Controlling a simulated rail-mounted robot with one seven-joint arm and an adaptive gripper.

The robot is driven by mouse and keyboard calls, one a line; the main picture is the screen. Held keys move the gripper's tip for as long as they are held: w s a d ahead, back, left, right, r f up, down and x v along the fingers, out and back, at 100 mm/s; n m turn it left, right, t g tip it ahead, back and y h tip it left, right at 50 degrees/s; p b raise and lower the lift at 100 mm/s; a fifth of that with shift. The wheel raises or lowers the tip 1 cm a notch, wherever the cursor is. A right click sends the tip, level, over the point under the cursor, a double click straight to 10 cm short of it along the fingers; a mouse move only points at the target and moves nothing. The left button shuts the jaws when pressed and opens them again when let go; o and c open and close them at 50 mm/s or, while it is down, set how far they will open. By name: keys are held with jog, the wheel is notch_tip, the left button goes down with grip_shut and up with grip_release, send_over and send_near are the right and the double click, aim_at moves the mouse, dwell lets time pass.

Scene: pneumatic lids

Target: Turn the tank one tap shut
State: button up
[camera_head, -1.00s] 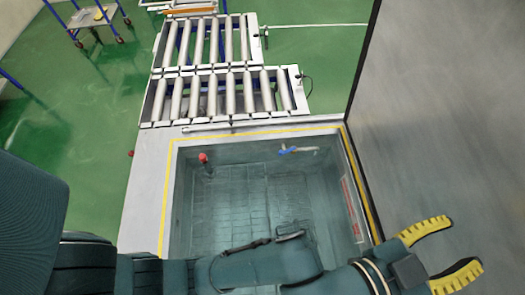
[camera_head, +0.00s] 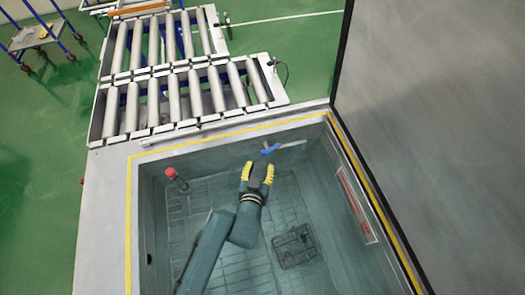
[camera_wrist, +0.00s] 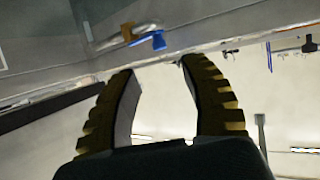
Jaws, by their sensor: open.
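The tap has a blue handle (camera_head: 270,149) on a short pale pipe at the far wall of the sunken tank (camera_head: 150,215). In the wrist view the blue handle (camera_wrist: 153,41) shows beside a brass-coloured fitting (camera_wrist: 127,32), beyond the fingertips and between them in the picture. My gripper (camera_head: 258,170) has yellow ribbed fingers and is open and empty. It is over the tank, close to the handle on its near side, with a visible gap. The wrist view also shows both fingers of my gripper (camera_wrist: 160,68) spread apart.
A red-topped fitting (camera_head: 172,174) stands at the tank's left far corner. A dark grid-like object (camera_head: 295,245) lies at the tank bottom. A grey panel (camera_head: 440,130) rises along the right side. Roller conveyors (camera_head: 190,95) stand beyond the far rim.

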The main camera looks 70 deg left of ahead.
aim_at(264, 153)
jog(key=x, duration=0.9)
jog(key=shift+b, duration=0.4)
grip_shut()
